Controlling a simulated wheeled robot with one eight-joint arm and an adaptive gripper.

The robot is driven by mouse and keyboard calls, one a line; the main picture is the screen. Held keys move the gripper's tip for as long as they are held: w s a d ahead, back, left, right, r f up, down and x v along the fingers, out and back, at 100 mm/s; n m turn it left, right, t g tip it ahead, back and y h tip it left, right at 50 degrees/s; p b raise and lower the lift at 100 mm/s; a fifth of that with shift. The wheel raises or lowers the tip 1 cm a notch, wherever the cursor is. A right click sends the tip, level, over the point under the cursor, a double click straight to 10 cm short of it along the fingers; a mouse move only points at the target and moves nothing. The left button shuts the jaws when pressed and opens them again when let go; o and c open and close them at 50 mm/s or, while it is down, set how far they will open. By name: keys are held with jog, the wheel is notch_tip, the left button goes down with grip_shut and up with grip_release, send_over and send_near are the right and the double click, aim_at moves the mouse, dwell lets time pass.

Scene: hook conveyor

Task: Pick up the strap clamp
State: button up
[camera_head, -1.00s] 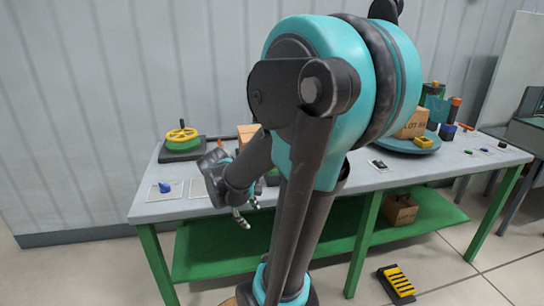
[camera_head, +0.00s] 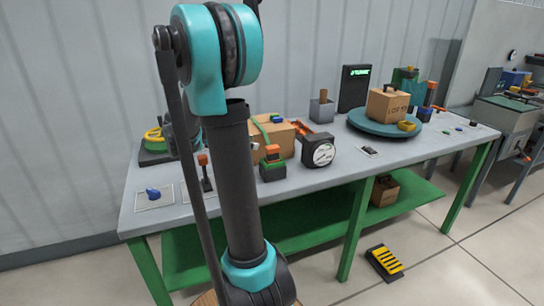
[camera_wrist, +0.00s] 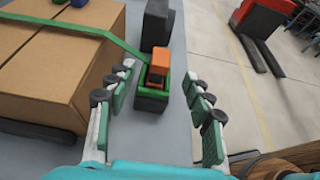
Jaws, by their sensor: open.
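The strap clamp (camera_head: 272,168) appears to be a small green block with an orange top, standing on the grey bench in front of a strapped cardboard box. In the wrist view the strap clamp (camera_wrist: 153,95) lies between and ahead of my open fingers. The green strap (camera_wrist: 105,35) runs across the box and down toward it. My gripper (camera_wrist: 163,82) is open, with one finger pair on each side and visible gaps to the clamp. Nothing is held. In the head view my arm hides the gripper's fingers.
The cardboard box (camera_wrist: 60,65) stands close to my left fingers. A round gauge (camera_head: 319,150) stands right of the clamp. A blue turntable (camera_head: 385,124) carries another box. A yellow handwheel (camera_head: 153,136) and a blue part (camera_head: 153,193) are at left.

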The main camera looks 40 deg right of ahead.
aim_at(272, 147)
jog(key=x, duration=1)
jog(key=shift+s+f, duration=0.1)
jog(key=shift+s, duration=0.05)
grip_shut()
